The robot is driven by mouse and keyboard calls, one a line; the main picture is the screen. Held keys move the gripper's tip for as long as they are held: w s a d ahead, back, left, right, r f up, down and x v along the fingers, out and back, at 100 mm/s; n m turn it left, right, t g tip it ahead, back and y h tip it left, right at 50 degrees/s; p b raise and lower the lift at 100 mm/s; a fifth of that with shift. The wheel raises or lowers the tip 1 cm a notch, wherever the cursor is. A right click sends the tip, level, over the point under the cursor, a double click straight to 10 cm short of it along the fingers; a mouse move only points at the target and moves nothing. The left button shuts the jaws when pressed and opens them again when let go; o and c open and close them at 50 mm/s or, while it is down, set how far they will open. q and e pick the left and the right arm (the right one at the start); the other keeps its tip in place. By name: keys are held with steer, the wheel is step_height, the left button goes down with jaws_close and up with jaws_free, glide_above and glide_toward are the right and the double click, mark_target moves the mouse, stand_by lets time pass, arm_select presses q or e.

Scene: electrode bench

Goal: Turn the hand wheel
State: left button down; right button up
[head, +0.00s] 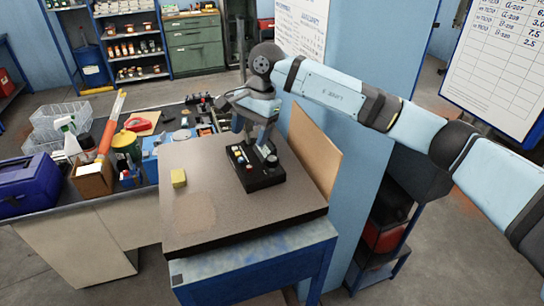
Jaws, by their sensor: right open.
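A black box-shaped device (262,180) stands on the brown-topped bench, with small coloured buttons on its top and a dark round knob at its right side. I cannot make out for certain which part is the hand wheel; it may be that knob or be hidden behind my gripper. My right gripper (252,120) is open and sits just above and behind the device, covering its back part. Whether the fingers touch anything there is unclear. My left gripper is not in view.
A yellow block (178,178) lies on the bench top (240,225), left of the device. An upright brown board (314,152) stands at the bench's right edge. A cluttered side table holds a blue toolbox (28,185) and wire baskets. The bench front is clear.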

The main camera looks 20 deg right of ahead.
mark_target(272, 158)
steer(key=w+d+r+h, duration=0.2)
steer(key=d+r+h, duration=0.1)
steer(key=d, duration=0.3)
step_height(272, 158, down, 13)
steer(key=p, duration=0.4)
steer(key=shift+f, duration=0.45)
steer(key=c, duration=0.9)
